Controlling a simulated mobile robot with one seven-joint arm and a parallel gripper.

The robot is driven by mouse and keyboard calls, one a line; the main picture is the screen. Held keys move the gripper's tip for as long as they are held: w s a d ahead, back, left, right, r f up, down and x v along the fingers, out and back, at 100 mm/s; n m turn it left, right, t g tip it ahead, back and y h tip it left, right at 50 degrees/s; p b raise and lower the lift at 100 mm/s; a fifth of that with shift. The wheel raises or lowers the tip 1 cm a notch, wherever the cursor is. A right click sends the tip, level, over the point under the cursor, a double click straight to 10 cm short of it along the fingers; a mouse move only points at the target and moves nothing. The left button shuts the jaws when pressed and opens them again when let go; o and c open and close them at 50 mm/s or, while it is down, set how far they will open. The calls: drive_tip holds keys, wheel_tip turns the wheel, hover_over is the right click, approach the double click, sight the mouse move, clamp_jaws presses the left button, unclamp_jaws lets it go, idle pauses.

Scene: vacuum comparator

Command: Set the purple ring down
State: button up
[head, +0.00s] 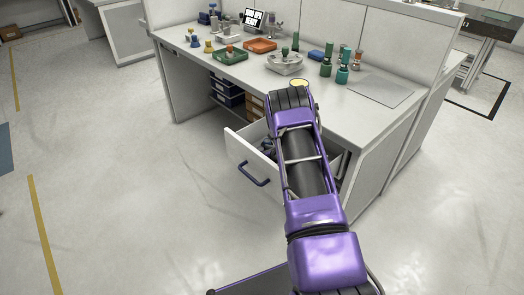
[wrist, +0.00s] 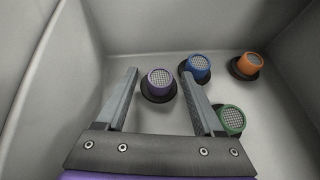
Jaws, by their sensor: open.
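The purple ring (wrist: 160,88) is a short purple collar with a pale mesh top and a wide black base. It stands upright on the floor of a grey compartment in the wrist view. My gripper (wrist: 160,73) is open, one finger on each side of the purple ring in the picture. The fingers do not appear to press on it; their height above the floor is hard to judge. In the head view my arm hides my gripper and the purple ring, and my arm reaches over the open drawer (head: 247,150).
Similar pieces in blue (wrist: 199,66), orange (wrist: 246,65) and green (wrist: 231,118) stand to the right. The blue and green ones are close to the right finger. Compartment walls (wrist: 160,28) rise around. The workbench (head: 190,60) holds trays and fittings.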

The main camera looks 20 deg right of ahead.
drive_tip(key=shift+r, duration=0.25)
drive_tip(key=p+v, duration=0.1)
drive_tip(key=v, duration=0.6)
drive_tip(key=shift+s, duration=0.2)
